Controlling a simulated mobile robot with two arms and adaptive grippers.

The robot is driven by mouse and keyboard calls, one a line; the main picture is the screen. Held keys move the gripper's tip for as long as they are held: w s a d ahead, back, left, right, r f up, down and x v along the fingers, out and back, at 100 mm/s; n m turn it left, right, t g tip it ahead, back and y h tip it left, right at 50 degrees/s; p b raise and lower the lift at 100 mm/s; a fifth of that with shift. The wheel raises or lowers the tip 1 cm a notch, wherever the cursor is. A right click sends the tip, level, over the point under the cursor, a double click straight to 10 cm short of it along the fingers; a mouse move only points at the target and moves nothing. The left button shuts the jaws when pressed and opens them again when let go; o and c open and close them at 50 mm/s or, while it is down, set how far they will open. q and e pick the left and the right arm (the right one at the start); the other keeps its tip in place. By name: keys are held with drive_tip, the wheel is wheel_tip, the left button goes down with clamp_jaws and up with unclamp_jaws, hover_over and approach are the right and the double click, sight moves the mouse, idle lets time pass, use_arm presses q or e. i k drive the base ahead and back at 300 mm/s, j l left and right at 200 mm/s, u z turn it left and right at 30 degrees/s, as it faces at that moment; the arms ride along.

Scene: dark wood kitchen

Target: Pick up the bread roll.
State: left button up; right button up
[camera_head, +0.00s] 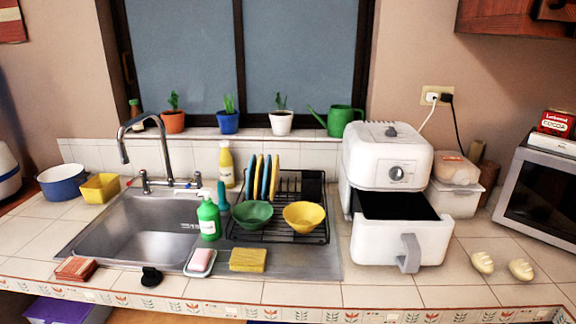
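Two small pale, oval bread rolls lie on the tiled counter at the right. One bread roll (483,263) is just right of the air fryer. The other bread roll (520,269) lies a little further right, apart from the first. Both have darker score marks on top. Neither of my grippers shows in the head view.
A white air fryer (388,165) stands with its drawer (425,243) pulled out toward the counter front, left of the rolls. A microwave (542,190) is behind them at the right. A lidded plastic box (455,198) stands behind. Counter around the rolls is clear. A sink (140,240) is at left.

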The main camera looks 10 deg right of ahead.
sight(484, 263)
drive_tip(key=z, duration=1.6)
drive_tip(key=i+l, duration=0.6)
drive_tip(key=i, duration=0.05)
